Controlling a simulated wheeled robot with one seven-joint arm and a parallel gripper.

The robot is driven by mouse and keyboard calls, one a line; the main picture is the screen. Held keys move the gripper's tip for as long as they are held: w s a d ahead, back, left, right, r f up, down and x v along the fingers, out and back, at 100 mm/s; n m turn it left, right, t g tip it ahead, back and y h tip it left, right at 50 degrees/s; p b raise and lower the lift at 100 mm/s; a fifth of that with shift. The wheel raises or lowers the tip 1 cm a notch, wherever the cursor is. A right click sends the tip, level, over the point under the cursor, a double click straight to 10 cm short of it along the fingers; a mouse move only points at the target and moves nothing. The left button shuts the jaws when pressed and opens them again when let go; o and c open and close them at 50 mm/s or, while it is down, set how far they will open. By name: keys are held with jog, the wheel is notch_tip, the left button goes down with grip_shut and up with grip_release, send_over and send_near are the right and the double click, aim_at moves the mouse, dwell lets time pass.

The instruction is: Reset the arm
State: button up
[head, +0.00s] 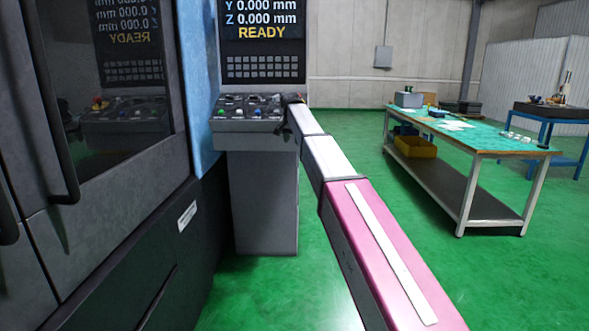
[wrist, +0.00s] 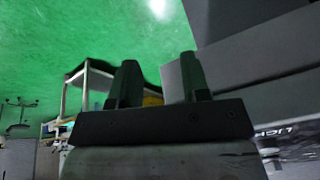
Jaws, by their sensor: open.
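My arm reaches forward from the lower right of the head view, with pink and white links, to the control panel (head: 250,112) of the machine. The end of the arm is small and dark at the panel's right edge, and the fingers cannot be made out there. In the wrist view my gripper (wrist: 157,80) shows two dark fingers standing apart with a gap between them. The gripper is open and nothing is held between the fingers. The panel's buttons lie just left of the arm's end; whether it touches the panel cannot be told.
The machine's door (head: 105,95) and dark body fill the left. A screen (head: 263,40) reading READY stands above the panel. A workbench (head: 470,135) with a yellow bin (head: 415,147) stands at the right, with a blue-framed table (head: 560,112) behind. Green floor between is clear.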

jog(key=s+d+f+n+g, duration=0.1)
jog(key=s+d+f, duration=0.4)
jog(key=s+f, duration=0.5)
jog(key=s+d+f+n+g, duration=0.1)
jog(key=s+d+f, duration=0.55)
jog(key=f, duration=0.65)
jog(key=s+d+f+n+g, duration=0.1)
jog(key=s+d+f, duration=0.3)
jog(key=s+f, duration=0.7)
jog(key=s+d+f, duration=0.2)
jog(key=s+f, duration=0.2)
jog(key=s, duration=0.3)
jog(key=s+d+f+n, duration=0.1)
jog(key=s+d+f, duration=0.1)
jog(key=s+f, duration=0.3)
jog(key=s, duration=0.3)
jog(key=shift+s+d+n+g, duration=0.15)
jog(key=shift+d+n+g, duration=0.15)
jog(key=shift+g, duration=0.1)
jog(key=shift+r, duration=0.1)
